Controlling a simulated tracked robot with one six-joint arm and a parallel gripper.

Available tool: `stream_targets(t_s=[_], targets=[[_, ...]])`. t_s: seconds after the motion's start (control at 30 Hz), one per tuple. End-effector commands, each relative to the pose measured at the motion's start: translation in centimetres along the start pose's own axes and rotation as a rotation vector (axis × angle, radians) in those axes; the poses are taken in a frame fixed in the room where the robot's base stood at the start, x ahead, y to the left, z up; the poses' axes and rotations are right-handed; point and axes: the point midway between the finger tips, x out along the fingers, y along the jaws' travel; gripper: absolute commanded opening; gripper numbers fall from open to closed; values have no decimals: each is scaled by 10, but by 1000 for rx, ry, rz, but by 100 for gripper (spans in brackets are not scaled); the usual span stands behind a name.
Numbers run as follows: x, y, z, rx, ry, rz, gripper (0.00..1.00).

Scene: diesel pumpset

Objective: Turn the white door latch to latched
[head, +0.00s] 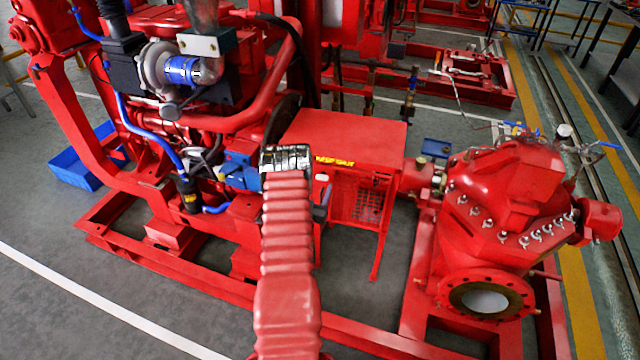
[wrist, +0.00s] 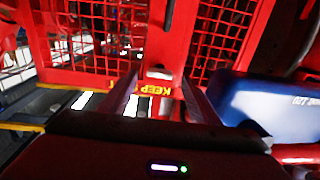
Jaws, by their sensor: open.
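The white door latch (wrist: 158,73) shows in the wrist view as a small pale piece on a red upright between two red mesh panels. It lies between the fingertips of my gripper (wrist: 160,83), apart from both as far as I can see. My gripper is open, with one dark finger on each side. Whether the latch is turned is too small to tell.
A yellow KEEP label (wrist: 154,91) sits just below the latch in the wrist view. A blue part (wrist: 270,105) stands close on the right. In the head view, the red guard box (head: 345,135) is beside my arm, with the red pump (head: 510,195) to its right.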

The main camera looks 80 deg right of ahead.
Motion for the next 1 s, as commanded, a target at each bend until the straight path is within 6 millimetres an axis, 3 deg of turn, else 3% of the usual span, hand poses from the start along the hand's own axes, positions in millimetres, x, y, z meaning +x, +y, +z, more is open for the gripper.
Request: stream_targets(t_s=[0.23,0.6,1.0], targets=[[26,1,0,0,1,2,56],[30,1,0,-1,0,1,56],[30,1,0,0,0,1,28]])
